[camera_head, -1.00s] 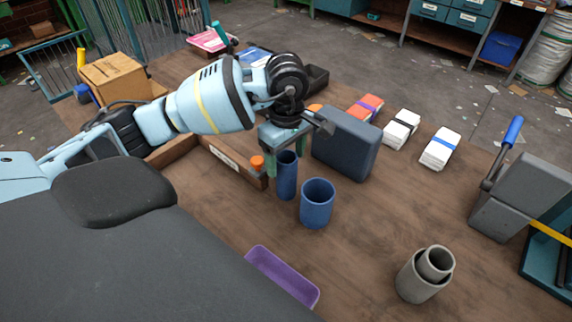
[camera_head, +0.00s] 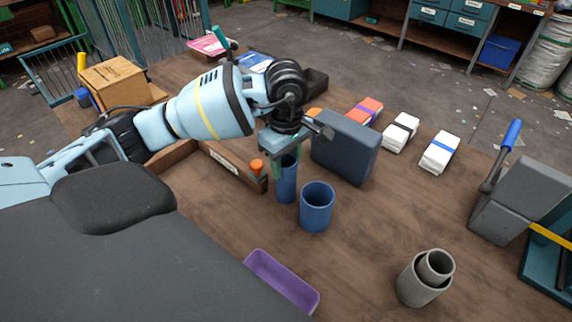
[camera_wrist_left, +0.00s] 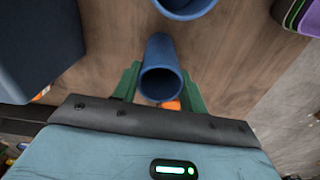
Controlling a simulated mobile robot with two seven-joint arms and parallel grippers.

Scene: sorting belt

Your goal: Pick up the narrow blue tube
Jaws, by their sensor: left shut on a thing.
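The narrow blue tube (camera_head: 286,184) stands upright on the brown table. My left gripper (camera_head: 284,170) comes down over its top from above and is shut on it. In the left wrist view the tube (camera_wrist_left: 160,70) sits between the green fingers of the gripper (camera_wrist_left: 160,88), its open end facing the camera. A wider blue tube (camera_head: 317,207) stands upright just to the right of the narrow one; part of it shows at the top of the left wrist view (camera_wrist_left: 185,8). My right gripper is not in view.
A dark grey-blue block (camera_head: 345,148) stands close behind the tubes. A wooden rail with an orange knob (camera_head: 256,165) lies to the left. A purple tray (camera_head: 282,280) is at the front; nested grey tubes (camera_head: 424,278) stand at the right. The table between them is clear.

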